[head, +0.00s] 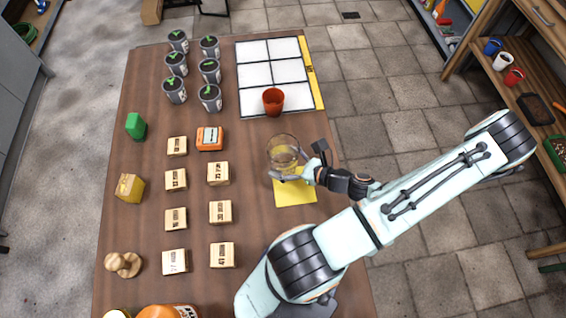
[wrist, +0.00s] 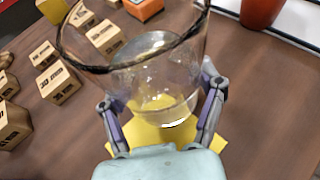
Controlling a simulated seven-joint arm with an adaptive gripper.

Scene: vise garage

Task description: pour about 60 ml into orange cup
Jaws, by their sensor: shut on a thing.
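My gripper (head: 297,174) is shut on a clear glass vessel (head: 283,150), with one finger on each side of it. In the wrist view the glass (wrist: 150,65) fills the middle between the fingers (wrist: 160,98), its wide dark rim toward the top. It is around or just above a yellow mat (head: 296,190); I cannot tell whether it touches. The level of any liquid in it is unclear against the yellow behind it. The orange cup (head: 273,101) stands upright beyond the glass, apart from it, and shows at the wrist view's upper right (wrist: 262,9). Its inside is not clear.
A white gridded panel (head: 270,60) with a yellow edge strip lies behind the cup. Several seedling pots (head: 209,97) stand at the back left. An orange device (head: 209,138) and several labelled wooden blocks (head: 220,212) lie left of the glass. A green block (head: 135,126) is farther left.

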